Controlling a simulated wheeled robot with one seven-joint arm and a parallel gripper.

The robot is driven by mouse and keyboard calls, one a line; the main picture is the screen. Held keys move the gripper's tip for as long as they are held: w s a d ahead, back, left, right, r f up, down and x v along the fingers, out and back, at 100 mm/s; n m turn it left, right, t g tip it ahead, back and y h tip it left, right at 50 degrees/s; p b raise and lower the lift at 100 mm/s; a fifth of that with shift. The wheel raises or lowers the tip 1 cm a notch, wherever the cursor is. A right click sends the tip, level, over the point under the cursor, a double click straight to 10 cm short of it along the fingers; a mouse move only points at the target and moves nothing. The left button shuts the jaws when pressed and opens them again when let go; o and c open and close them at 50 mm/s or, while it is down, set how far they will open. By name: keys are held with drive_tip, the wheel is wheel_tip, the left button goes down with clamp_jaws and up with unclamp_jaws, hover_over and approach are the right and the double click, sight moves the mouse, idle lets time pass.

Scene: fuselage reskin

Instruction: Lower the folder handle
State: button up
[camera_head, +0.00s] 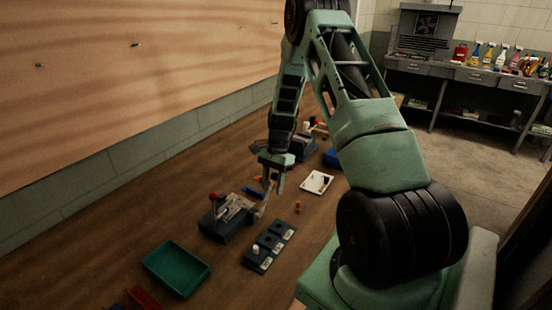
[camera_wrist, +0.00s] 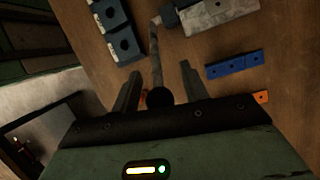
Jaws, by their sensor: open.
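The folder (camera_head: 226,222) is a dark block with a grey metal top and a red knob, standing on the wooden bench; part of it shows at the top of the wrist view (camera_wrist: 215,14). Its handle (camera_head: 262,207) is a grey rod rising from the folder's right side toward my gripper. In the wrist view the handle (camera_wrist: 155,58) ends in a dark ball knob (camera_wrist: 159,96). My gripper (camera_head: 274,188) points down over the handle's end. In the wrist view my gripper (camera_wrist: 160,84) is open, with the knob between its fingers; I cannot tell whether they touch it.
A dark block with holes (camera_head: 270,246) lies in front of the folder. A green tray (camera_head: 176,268) is at the front left. A blue strip (camera_wrist: 235,65) lies near the gripper. A white plate (camera_head: 317,182) lies right of it. Bare bench lies left of the folder.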

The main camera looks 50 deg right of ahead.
drive_tip(key=b+v, duration=0.3)
drive_tip(key=v, duration=1.3)
drive_tip(key=shift+a, duration=0.1)
drive_tip(key=s+a+r+n+h, duration=0.15)
drive_tip(key=a+n, duration=0.55)
drive_tip(key=a, duration=0.9)
drive_tip(key=s+a+r+n, duration=0.15)
drive_tip(key=a+n, duration=0.45)
drive_tip(key=a, duration=1)
drive_tip(key=s+a+f+n+h, duration=0.1)
drive_tip(key=s+a+n, duration=0.5)
drive_tip(key=s, duration=0.4)
drive_tip(key=s+a+f+n+t+b, duration=0.1)
drive_tip(key=s+a+n, duration=0.6)
drive_tip(key=s, duration=0.4)
drive_tip(key=shift+h, duration=0.35)
